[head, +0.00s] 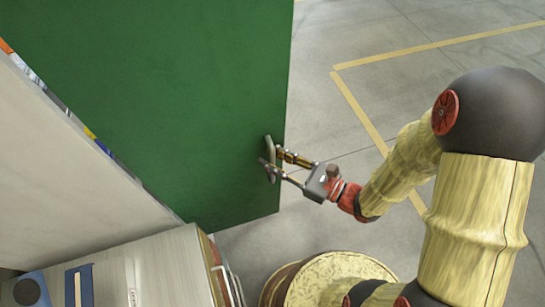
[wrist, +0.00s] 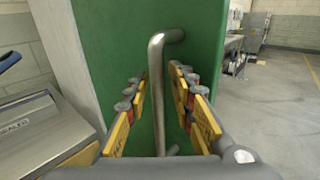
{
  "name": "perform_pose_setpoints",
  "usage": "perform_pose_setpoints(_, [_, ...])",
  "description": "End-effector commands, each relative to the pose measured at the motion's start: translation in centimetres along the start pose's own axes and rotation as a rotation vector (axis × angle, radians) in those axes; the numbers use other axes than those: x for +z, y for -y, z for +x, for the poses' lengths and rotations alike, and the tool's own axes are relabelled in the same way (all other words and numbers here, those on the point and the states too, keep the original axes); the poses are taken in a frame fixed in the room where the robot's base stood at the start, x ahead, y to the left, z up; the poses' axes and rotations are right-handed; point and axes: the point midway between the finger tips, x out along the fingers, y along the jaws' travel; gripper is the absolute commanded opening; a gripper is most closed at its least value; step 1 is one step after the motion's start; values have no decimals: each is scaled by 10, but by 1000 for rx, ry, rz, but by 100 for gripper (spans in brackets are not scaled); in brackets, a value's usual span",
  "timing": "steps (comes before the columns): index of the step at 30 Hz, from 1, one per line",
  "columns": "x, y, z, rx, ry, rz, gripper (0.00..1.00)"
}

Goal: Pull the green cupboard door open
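The green cupboard door (head: 190,90) is a large upright panel in the head view, and it also fills the middle of the wrist view (wrist: 205,40). Its bar handle (wrist: 157,95) is grey metal and upright, near the door's right edge in the head view (head: 269,150). My gripper (head: 270,158) is at the handle with its fingers spread. In the wrist view the handle stands between the two yellow fingers (wrist: 158,92), with gaps visible on both sides.
A pale panel (head: 75,150) stands left of the door, with a narrow strip of coloured items along its edge. A grey box-like unit (head: 150,270) is at the lower left. A round yellow-topped object (head: 335,280) is below. Concrete floor (head: 330,110) right of the door is clear.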

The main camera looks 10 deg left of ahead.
Motion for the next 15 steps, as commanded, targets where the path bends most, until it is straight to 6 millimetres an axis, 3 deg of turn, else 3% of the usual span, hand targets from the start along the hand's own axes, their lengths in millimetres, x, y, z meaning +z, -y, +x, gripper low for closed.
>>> perform_pose_setpoints(10, [0,0,-1,1,-1,1,27])
perform_pose_setpoints(15, [0,1,-11,-2,-1,1,27])
